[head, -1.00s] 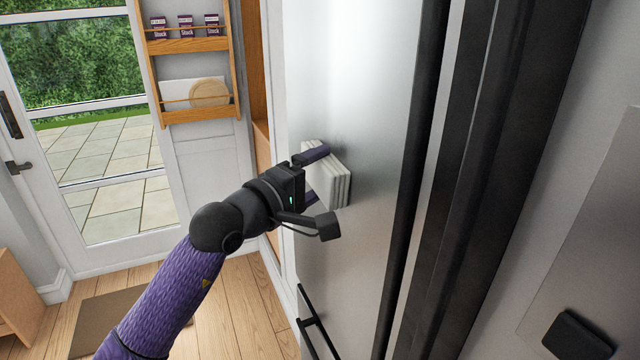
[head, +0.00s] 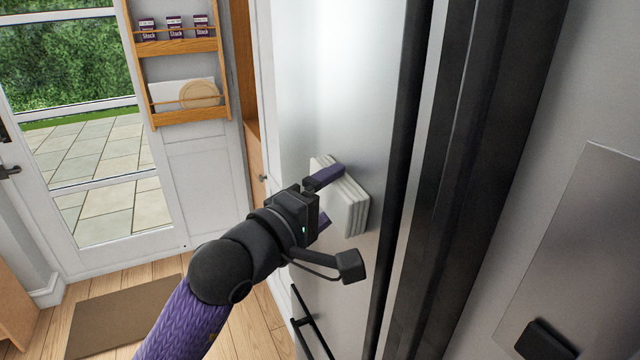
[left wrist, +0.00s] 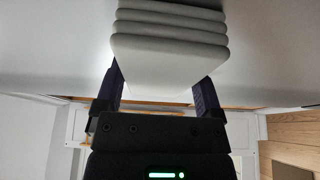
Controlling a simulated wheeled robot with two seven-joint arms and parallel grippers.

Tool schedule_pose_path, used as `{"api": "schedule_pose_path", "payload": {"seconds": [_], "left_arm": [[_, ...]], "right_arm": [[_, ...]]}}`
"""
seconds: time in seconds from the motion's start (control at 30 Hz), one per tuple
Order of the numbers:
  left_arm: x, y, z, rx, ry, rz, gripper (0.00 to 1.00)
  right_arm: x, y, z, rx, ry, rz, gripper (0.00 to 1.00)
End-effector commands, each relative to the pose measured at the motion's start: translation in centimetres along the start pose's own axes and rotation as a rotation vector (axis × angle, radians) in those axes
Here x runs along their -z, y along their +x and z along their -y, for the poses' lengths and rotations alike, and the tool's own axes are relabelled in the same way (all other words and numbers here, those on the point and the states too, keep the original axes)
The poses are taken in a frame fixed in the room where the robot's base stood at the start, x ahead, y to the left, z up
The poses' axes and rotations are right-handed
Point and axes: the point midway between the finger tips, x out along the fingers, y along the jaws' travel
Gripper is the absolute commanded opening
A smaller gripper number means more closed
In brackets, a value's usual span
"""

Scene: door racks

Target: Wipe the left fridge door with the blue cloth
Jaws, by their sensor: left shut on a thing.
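A folded, pale grey-white cloth (head: 347,205) with several stacked layers is against the silver left fridge door (head: 340,100). No blue cloth shows. My left gripper (head: 324,200) is shut on the cloth, with purple fingers on either side of it. In the left wrist view, the cloth (left wrist: 168,50) sits between the two fingers and its layered side meets the grey door surface. Whether it presses flat all over is hidden. My right gripper is not in view.
A long dark vertical handle strip (head: 410,130) runs beside the door's right edge. A black bar handle (head: 308,325) sits low on the fridge. At left are a wooden wall rack (head: 180,120), a glass door (head: 100,150) and a brown mat (head: 120,315) on the floor.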

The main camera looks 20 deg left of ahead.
Motion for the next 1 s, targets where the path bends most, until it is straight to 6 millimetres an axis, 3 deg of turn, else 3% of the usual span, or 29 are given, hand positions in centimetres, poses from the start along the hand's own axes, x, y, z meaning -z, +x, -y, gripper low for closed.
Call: {"api": "schedule_pose_path", "payload": {"seconds": [0.33,1.0], "left_arm": [[0.0,0.1,-2.3,-0.001,0.002,0.0,0.4],[5.7,2.5,-1.2,0.001,0.002,-0.002,0.4]], "right_arm": [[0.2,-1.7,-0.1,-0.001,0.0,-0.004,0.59],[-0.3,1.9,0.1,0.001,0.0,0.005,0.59]]}}
